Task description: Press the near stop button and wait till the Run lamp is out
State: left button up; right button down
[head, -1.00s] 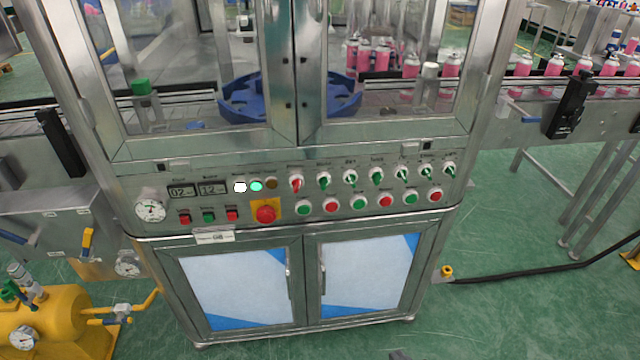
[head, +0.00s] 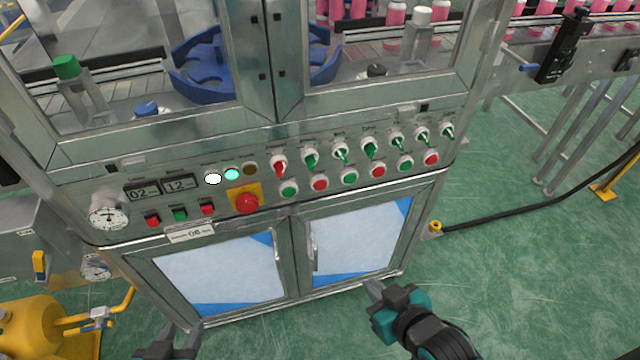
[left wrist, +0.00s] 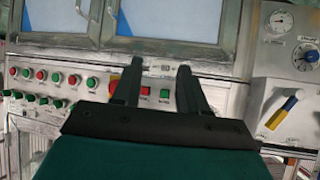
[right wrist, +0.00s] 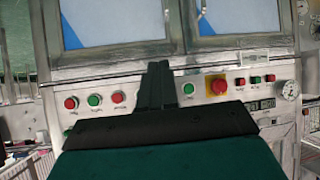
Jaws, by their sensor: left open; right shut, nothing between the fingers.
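The control panel carries red buttons: two small rectangular ones (head: 153,219) (head: 207,209) beside a green one (head: 180,214), and round ones such as this red button (head: 320,184) in a lower row. I cannot read which is the near stop. A white lamp (head: 213,178) and a green lamp (head: 232,174) are lit; an amber lamp (head: 250,169) looks dark. The lamp labels are too small to read. My left gripper (head: 180,338) is open and empty, low before the cabinet. My right gripper (head: 374,288) is shut and empty, before the right door. Neither touches the panel.
A red mushroom button (head: 246,202) on a yellow plate sits between the button groups. Selector switches (head: 311,158) line the upper row. A gauge (head: 108,216) is at the panel's left end. A yellow tank (head: 28,328) stands lower left. Floor at right is mostly clear.

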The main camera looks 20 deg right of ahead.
pick_arm(q)
jog(key=w+d+f+h+b, duration=0.1)
jog(key=w+d+f+b, duration=0.1)
jog(key=f+b, duration=1.1)
jog(key=d+b, duration=0.1)
jog(key=b, duration=0.4)
jog(key=shift+f, duration=0.2)
pick_arm(e)
jog(key=w+a+r+n+t+y, duration=0.1)
jog(key=w+n+t+y, duration=0.3)
jog(key=n, duration=0.8)
jog(key=w+a+r+n+t+y, duration=0.1)
jog(key=w+n+t+y, duration=0.4)
jog(key=n, duration=0.7)
jog(key=w+a+y, duration=0.1)
jog(key=w+y, duration=0.1)
jog(key=y, duration=0.1)
jog(key=shift+r, duration=0.4)
jog(key=shift+w+a, duration=0.1)
